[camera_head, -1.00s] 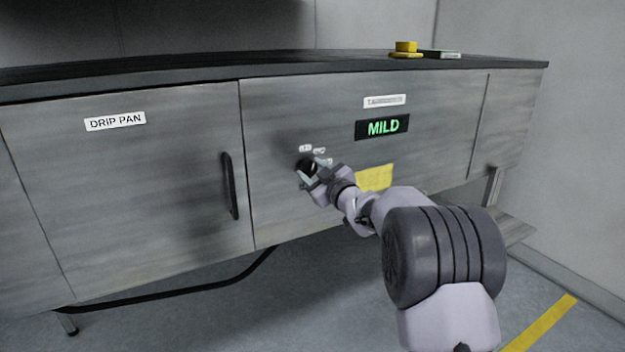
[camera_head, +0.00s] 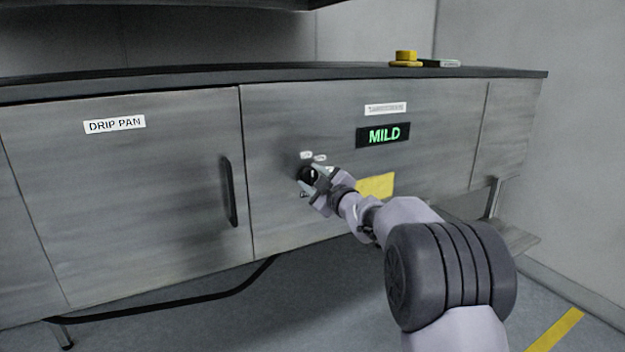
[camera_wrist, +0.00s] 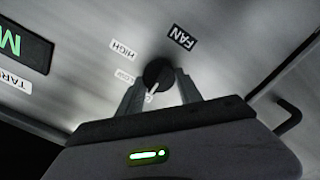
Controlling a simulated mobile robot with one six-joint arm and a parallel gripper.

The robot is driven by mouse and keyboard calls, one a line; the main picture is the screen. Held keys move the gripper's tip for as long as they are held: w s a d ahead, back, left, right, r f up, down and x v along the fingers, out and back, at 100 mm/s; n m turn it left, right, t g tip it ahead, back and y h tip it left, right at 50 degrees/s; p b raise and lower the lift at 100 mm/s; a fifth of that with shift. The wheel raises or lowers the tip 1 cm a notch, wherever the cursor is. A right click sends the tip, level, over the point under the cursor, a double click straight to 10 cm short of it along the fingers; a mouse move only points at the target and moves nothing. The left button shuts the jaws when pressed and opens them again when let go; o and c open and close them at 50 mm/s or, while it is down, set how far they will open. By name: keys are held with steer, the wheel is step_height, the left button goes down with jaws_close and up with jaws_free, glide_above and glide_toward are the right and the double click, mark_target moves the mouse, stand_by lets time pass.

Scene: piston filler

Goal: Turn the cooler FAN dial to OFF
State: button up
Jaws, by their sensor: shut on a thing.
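The black FAN dial (camera_head: 308,174) is on the front of the grey cabinet, left of the lit display. In the wrist view the dial (camera_wrist: 157,73) sits between my two fingers, and its white pointer line runs toward my gripper, near a partly hidden label. A FAN label (camera_wrist: 183,37), a HIGH label (camera_wrist: 122,49) and a faint LOW label (camera_wrist: 125,76) are around it. My gripper (camera_head: 314,181) is at the dial and shut on it; it also shows in the wrist view (camera_wrist: 158,84). The OFF mark cannot be made out.
A display (camera_head: 383,134) reads MILD, with a yellow note (camera_head: 375,186) below it. A DRIP PAN door (camera_head: 115,190) with a black handle (camera_head: 228,192) is to the left.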

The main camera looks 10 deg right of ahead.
steer(key=o, duration=1.4)
steer(key=shift+c, duration=0.2)
steer(key=p+v, duration=0.1)
steer(key=v, duration=1.6)
steer(key=shift+s+p, duration=0.2)
steer(key=shift+p, duration=0.15)
steer(key=s+d+m+g+h, duration=0.1)
steer(key=s+m+g+h, duration=0.55)
steer(key=s+m, duration=0.7)
steer(key=s+a+f+m+g+y, duration=0.1)
steer(key=s+a+f, duration=0.2)
steer(key=s, duration=0.4)
steer(key=s+a+f+m+g+y, duration=0.1)
steer(key=s+a+f+g, duration=0.1)
steer(key=s, duration=0.6)
steer(key=s+a+f+m+g+y, duration=0.1)
steer(key=s+a+f, duration=0.3)
steer(key=s, duration=0.4)
steer(key=shift+a+m+g, duration=0.35)
steer(key=shift+a+g, duration=0.1)
steer(key=shift+a, duration=0.15)
